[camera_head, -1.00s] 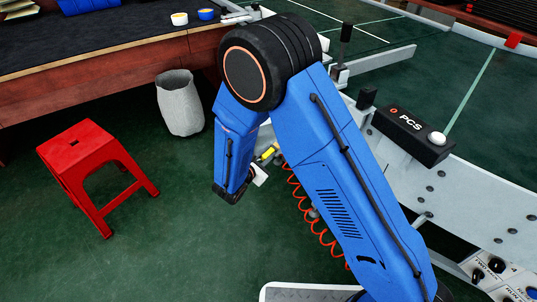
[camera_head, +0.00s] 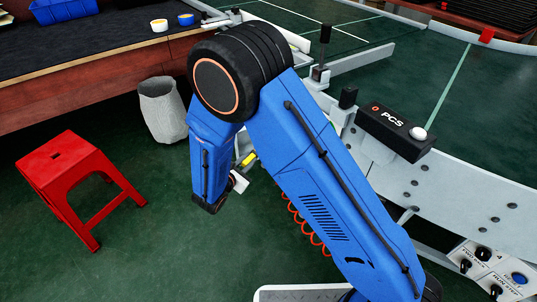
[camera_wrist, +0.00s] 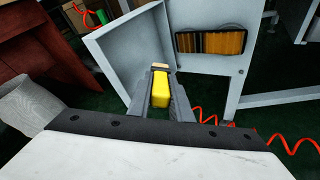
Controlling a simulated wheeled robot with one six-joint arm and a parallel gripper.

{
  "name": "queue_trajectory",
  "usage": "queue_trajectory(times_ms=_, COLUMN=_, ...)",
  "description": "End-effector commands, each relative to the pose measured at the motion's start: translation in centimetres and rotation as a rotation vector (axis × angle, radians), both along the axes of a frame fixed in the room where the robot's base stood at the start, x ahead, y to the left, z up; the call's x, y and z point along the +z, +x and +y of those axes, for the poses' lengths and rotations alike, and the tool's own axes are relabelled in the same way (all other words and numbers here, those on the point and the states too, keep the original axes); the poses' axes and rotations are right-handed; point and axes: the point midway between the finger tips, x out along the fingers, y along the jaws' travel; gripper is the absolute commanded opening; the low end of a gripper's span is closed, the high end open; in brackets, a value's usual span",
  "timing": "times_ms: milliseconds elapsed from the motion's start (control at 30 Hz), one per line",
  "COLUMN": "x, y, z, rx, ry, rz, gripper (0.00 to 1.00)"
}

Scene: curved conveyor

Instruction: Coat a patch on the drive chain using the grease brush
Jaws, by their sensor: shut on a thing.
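My gripper (camera_wrist: 161,76) is shut on the yellow-handled grease brush (camera_wrist: 161,92). The brush points away from the wrist, with a pale tip beyond the fingers. The head view shows the yellow handle (camera_head: 248,159) just right of my forearm, mostly hidden by the arm. In the wrist view, a dark-framed opening in the grey conveyor side shows orange-brown upright bars, which look like the drive chain (camera_wrist: 213,42). It is ahead and right of the brush tip, with a visible gap between them.
A grey open box-like panel (camera_wrist: 118,62) stands left of the opening. A red coiled hose (camera_wrist: 290,143) hangs at the right. A red stool (camera_head: 60,160), grey bin (camera_head: 162,110) and dark-topped bench (camera_head: 85,57) are at left. A PCS button box (camera_head: 393,130) sits on the conveyor.

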Motion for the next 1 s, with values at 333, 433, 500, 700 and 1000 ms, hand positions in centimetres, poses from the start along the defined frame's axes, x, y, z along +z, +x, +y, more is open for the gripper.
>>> queue_trajectory(times_ms=333, x=0.0, y=0.5, z=-0.7, rx=0.000, ry=0.000, rz=-0.001, gripper=0.00)
queue_trajectory(times_ms=433, x=0.0, y=1.0, z=-1.5, rx=-0.003, ry=-0.001, rz=-0.001, gripper=0.00)
queue_trajectory(times_ms=500, x=0.0, y=1.4, z=-2.1, rx=-0.002, ry=-0.001, rz=-0.001, gripper=0.00)
queue_trajectory(times_ms=700, x=0.1, y=2.5, z=-3.7, rx=-0.002, ry=-0.002, rz=-0.003, gripper=0.00)
queue_trajectory(times_ms=1000, x=0.0, y=3.9, z=-5.9, rx=-0.003, ry=-0.003, rz=-0.003, gripper=0.00)
